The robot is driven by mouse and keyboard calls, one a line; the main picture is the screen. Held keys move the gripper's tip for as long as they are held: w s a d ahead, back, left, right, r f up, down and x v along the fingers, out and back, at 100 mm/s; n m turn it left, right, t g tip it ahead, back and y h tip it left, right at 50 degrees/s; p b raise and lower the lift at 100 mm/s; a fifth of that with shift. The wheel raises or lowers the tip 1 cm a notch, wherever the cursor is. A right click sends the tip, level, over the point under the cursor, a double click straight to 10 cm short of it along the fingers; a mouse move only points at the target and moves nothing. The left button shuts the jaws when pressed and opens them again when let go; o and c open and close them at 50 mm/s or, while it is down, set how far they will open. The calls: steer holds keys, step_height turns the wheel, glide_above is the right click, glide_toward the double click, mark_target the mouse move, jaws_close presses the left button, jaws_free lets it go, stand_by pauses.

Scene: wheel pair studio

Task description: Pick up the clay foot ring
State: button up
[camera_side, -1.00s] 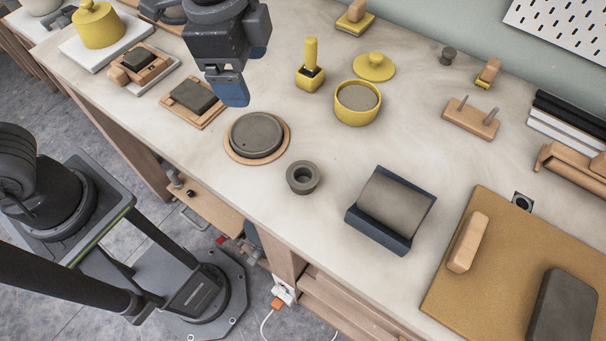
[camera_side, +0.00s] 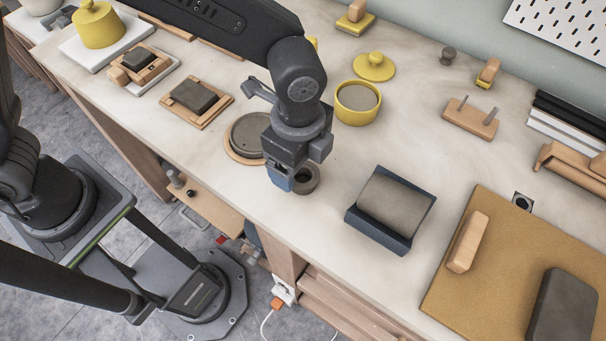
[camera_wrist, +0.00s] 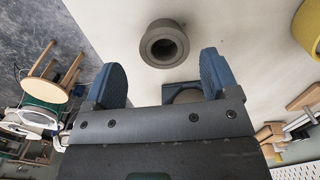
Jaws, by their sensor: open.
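The clay foot ring (camera_side: 312,181) is a small dark grey ring with a round hole, standing on the pale bench near its front edge. In the side view my gripper (camera_side: 280,182) is close to it and covers its left part. In the wrist view the whole ring (camera_wrist: 149,46) shows, just beyond and between the two blue fingertips of my gripper (camera_wrist: 161,62). The fingers are apart, with nothing between them. I see no contact with the ring, though the remaining height is hard to judge.
A round clay slab on a wooden disc (camera_side: 233,153) lies left of the ring, partly behind my gripper. A dark blue cradle with a clay piece (camera_side: 361,231) stands to the right. A yellow bowl (camera_side: 348,117) is behind. Bare bench lies between ring and cradle.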

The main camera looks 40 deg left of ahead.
mark_target(303, 172)
steer(key=f, duration=0.5)
steer(key=shift+w+d+f, duration=0.1)
steer(key=shift+w+d, duration=0.1)
steer(key=shift+d, duration=0.05)
steer(key=c, duration=1)
steer(key=shift+r, duration=0.55)
steer(key=r, duration=0.2)
steer(key=a+r, duration=0.1)
steer(key=r, duration=0.1)
steer(key=shift+w, duration=0.2)
steer(key=w+a+r, duration=0.1)
steer(key=a+r, duration=0.1)
steer(key=a, duration=0.1)
steer(key=w+a+r, duration=0.1)
steer(key=a+r, duration=0.1)
steer(key=a, duration=0.2)
steer(key=a+r, duration=0.2)
steer(key=a, duration=0.1)
steer(key=shift+w+a, duration=0.15)
steer(key=shift+w, duration=0.25)
